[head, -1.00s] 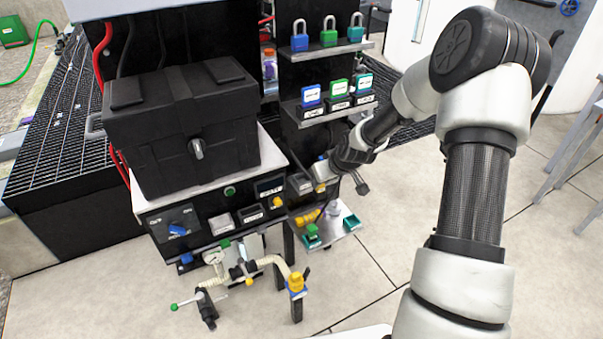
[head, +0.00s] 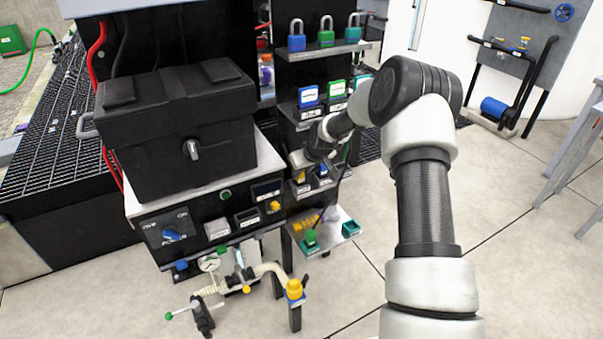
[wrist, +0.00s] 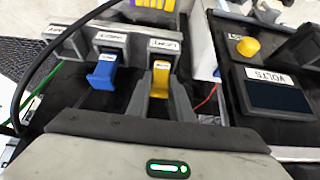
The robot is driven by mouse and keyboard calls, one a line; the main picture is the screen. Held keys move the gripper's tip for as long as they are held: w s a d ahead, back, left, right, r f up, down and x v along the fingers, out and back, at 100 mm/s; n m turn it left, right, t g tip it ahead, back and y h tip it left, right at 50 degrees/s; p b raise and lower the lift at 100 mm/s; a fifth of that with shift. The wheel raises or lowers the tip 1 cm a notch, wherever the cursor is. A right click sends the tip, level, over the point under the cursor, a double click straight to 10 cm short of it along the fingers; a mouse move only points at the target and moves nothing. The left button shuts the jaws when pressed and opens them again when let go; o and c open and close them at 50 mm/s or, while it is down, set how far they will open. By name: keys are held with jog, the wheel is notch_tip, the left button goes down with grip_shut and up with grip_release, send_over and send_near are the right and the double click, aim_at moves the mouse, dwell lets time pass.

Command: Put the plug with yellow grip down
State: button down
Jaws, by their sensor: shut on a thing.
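The plug with the yellow grip (wrist: 160,76) stands between the two fingers of my gripper (wrist: 160,92) in the wrist view. My gripper is shut on it. The plug is at a grey labelled holder, beside a blue-gripped plug (wrist: 102,72) in the neighbouring place to the left. The plug's lower end is hidden, so I cannot tell how far it sits in the holder. In the head view my gripper (head: 303,162) is at the small rack right of the control panel, largely hiding the yellow plug.
A panel with a yellow knob (wrist: 243,46) and a volts display (wrist: 272,90) is close on the right in the wrist view. A dark cable curves past on the left. A black case (head: 180,130) stands left of my arm.

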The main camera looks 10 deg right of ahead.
jog(key=shift+f, duration=0.1)
jog(key=c, duration=1.6)
grip_release()
jog(key=shift+s+d+r, duration=0.1)
jog(key=shift+s+r, duration=0.05)
jog(key=shift+r, duration=0.5)
jog(key=p+v, duration=0.2)
jog(key=v, duration=0.9)
jog(key=shift+s+p, duration=0.15)
jog(key=shift+p, duration=0.2)
